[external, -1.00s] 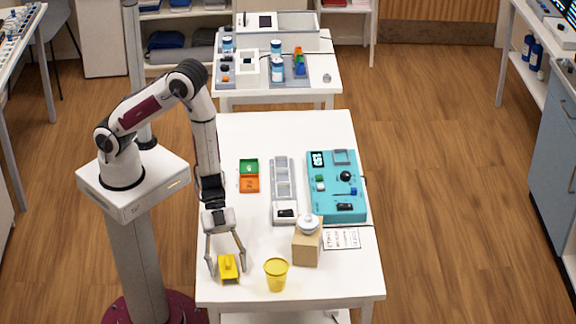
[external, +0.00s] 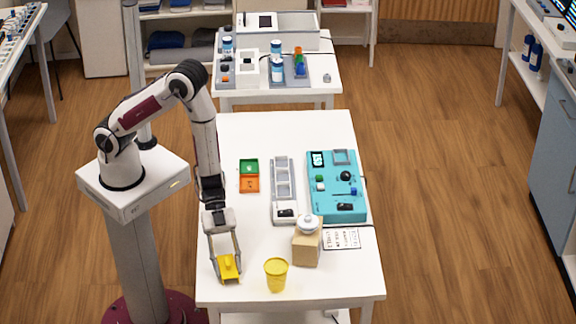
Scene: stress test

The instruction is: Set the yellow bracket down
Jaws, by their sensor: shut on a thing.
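The yellow bracket (external: 229,268) is at the front left of the white table (external: 335,283), left of the yellow cup. My gripper (external: 227,268) points down with its fingers on either side of the bracket and is shut on it. The bracket looks to be at or very near the table top; I cannot tell whether it touches.
The yellow cup (external: 276,275) stands close to the right of the bracket. A cardboard-coloured box (external: 306,249) with a white lidded jar (external: 308,225) on top is behind it. Green and orange trays (external: 249,184), a grey compartment rack (external: 282,178) and a teal panel (external: 333,208) lie farther back.

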